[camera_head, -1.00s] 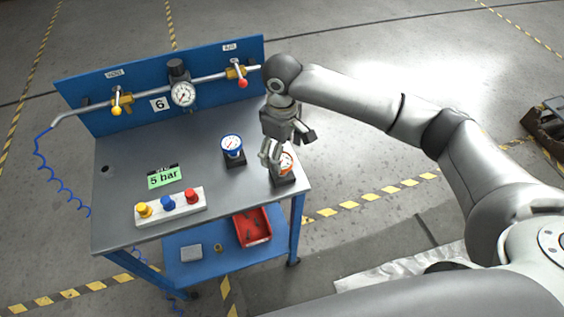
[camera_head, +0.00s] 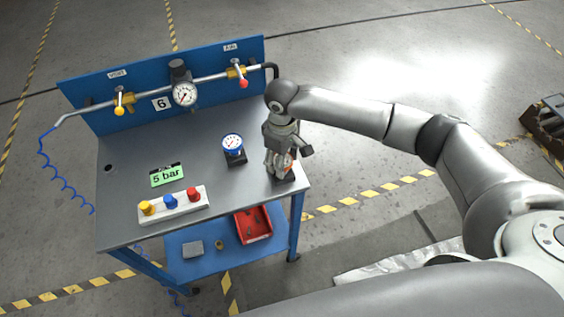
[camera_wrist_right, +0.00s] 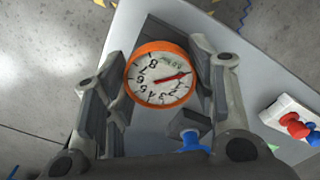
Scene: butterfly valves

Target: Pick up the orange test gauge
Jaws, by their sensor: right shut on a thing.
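The orange test gauge (camera_wrist_right: 160,74) has an orange rim, a white dial and a red needle. In the head view only a small part of the orange gauge (camera_head: 290,161) shows, at the right edge of the bench. My right gripper (camera_head: 279,168) is over it from above and hides most of it. In the wrist view my right gripper (camera_wrist_right: 160,85) has one finger on each side of the gauge and is shut on it. The gauge appears still at its dark stand on the bench. My left gripper is not in view.
A blue gauge (camera_head: 232,144) on a dark stand is left of the gripper. The button box (camera_head: 172,204) and a green "5 bar" sign (camera_head: 167,175) lie farther left. The blue back panel (camera_head: 212,67) carries a pipe, valves and a gauge (camera_head: 185,94). A red bin (camera_head: 253,226) is below.

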